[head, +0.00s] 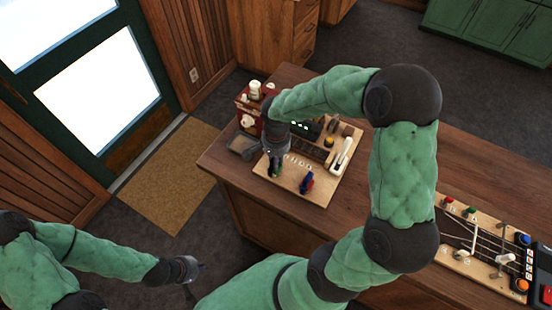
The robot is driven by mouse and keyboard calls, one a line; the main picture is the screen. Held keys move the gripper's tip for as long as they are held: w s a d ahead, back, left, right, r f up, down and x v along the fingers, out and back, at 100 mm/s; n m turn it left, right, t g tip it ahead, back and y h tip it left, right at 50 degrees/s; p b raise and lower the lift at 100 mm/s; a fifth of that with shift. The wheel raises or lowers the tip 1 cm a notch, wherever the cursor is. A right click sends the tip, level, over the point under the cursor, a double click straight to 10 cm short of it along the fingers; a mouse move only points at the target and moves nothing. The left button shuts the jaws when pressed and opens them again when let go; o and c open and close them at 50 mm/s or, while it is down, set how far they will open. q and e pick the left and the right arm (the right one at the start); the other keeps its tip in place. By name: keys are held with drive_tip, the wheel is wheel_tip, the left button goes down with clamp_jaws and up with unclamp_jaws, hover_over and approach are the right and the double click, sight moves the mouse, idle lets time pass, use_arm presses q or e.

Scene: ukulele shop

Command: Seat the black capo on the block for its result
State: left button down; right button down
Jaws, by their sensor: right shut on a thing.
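My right gripper (274,172) points down over the left part of a light wooden board (318,195) on the counter. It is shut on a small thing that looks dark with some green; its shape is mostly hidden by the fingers. I cannot tell whether this is the black capo, or whether it touches the board. A small blue and red piece (307,183) stands on the board to the right of the gripper. I cannot pick out the block with certainty. My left gripper (196,278) hangs low over the floor, away from the counter; its fingers are too small to read.
A white lever-like piece (343,156) sits on the board's right side. A dark red box (245,103) with pale items stands at the back left. A second board (470,238) with strings and coloured knobs lies far right. The brown counter (385,290) has bare wood between.

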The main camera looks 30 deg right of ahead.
drive_tip(key=shift+b, duration=0.35)
idle(0.9)
drive_tip(key=shift+f+b, duration=0.6)
drive_tip(key=shift+f, duration=0.05)
drive_tip(key=c, duration=1.4)
unclamp_jaws()
drive_tip(key=shift+r, duration=0.1)
drive_tip(key=shift+r+p, duration=3.65)
drive_tip(key=shift+r, duration=1.85)
